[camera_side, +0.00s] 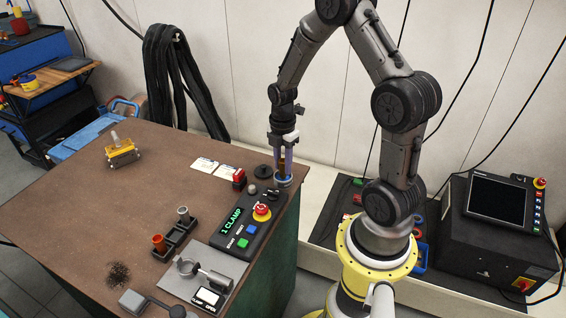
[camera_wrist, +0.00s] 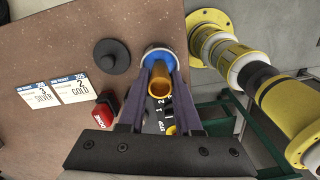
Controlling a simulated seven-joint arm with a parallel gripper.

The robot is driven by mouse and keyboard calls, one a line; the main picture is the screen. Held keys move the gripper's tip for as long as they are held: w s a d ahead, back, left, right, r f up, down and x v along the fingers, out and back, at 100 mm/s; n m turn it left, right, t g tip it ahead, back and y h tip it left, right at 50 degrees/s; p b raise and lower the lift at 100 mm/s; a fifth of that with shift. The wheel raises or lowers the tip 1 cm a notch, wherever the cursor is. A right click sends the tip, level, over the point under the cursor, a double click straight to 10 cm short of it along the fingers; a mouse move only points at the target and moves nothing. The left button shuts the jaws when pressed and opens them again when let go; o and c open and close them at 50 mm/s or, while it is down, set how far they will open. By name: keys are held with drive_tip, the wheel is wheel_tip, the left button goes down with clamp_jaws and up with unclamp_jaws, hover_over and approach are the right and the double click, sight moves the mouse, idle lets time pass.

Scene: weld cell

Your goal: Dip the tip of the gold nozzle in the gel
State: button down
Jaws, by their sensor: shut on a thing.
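My gripper (camera_side: 283,172) is shut on the gold nozzle (camera_side: 282,164) and points down at the table's right edge. In the wrist view the gold nozzle (camera_wrist: 184,108) sits between the two fingers of my gripper (camera_wrist: 162,85). The gel pot (camera_side: 284,182), blue with a pale rim, is right below the fingertips. In the wrist view the pot (camera_wrist: 160,52) shows just beyond the nozzle's end. The nozzle's tip is hidden, and I cannot tell whether it touches the gel.
A dark knobbed lid (camera_wrist: 111,56) lies beside the pot. Two cards (camera_wrist: 62,86) and a red block (camera_wrist: 105,108) are near. A control box (camera_side: 243,222) stands close in front. A rack (camera_side: 176,238) holds a copper and a silver nozzle. The table's middle is clear.

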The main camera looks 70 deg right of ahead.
sight(283, 161)
drive_tip(key=shift+f, duration=0.5)
idle(1.2)
drive_tip(key=shift+r, duration=0.1)
drive_tip(key=shift+r, duration=3.5)
